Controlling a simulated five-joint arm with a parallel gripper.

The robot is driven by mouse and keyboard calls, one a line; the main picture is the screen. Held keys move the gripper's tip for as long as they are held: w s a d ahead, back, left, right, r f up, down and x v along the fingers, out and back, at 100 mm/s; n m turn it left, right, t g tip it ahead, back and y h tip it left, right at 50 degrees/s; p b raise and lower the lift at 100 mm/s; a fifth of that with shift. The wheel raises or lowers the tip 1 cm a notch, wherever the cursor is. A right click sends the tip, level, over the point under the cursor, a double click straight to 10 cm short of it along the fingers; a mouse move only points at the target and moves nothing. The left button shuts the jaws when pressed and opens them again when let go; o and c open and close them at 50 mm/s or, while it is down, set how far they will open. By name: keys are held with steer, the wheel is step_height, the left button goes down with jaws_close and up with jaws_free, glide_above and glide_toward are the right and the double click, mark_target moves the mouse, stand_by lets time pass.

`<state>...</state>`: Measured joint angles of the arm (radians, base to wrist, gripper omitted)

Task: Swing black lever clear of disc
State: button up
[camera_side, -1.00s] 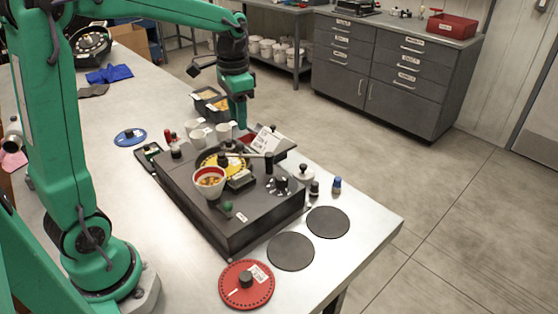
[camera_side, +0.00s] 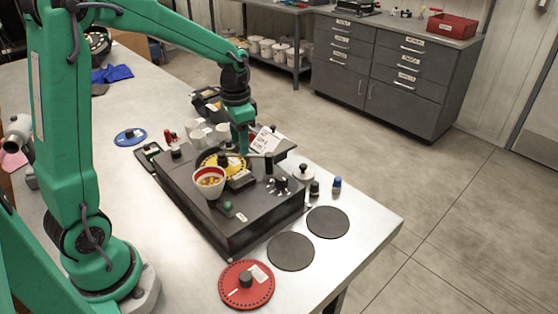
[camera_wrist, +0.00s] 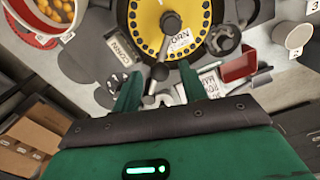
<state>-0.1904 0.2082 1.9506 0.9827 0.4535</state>
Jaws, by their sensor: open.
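The yellow disc (camera_side: 229,169) lies on top of the dark seed meter box. My gripper (camera_wrist: 158,70) is open, one green finger on each side of the lever, with no clear contact. In the side view my gripper (camera_side: 243,148) is low over the box and partly hides the lever there.
A cup of corn (camera_side: 209,184) stands on the box's near side. A black upright post (camera_side: 268,163) and a white label card (camera_side: 267,140) are close to my gripper. A red disc (camera_side: 246,284) and two dark round pads (camera_side: 291,251) lie on the table in front.

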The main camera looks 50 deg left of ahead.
jaws_close()
steer(key=shift+a, duration=0.1)
steer(key=shift+w+a+m, duration=0.4)
steer(key=shift+w+m, duration=0.1)
steer(key=shift+m, duration=0.6)
steer(key=w+m, duration=0.1)
steer(key=w+a+m, duration=0.1)
steer(key=m, duration=0.1)
steer(key=shift+w+m, duration=0.85)
steer(key=shift+m, duration=0.65)
steer(key=shift+w+m, duration=0.85)
steer(key=shift+m, duration=0.65)
steer(key=shift+r, duration=0.1)
jaws_free()
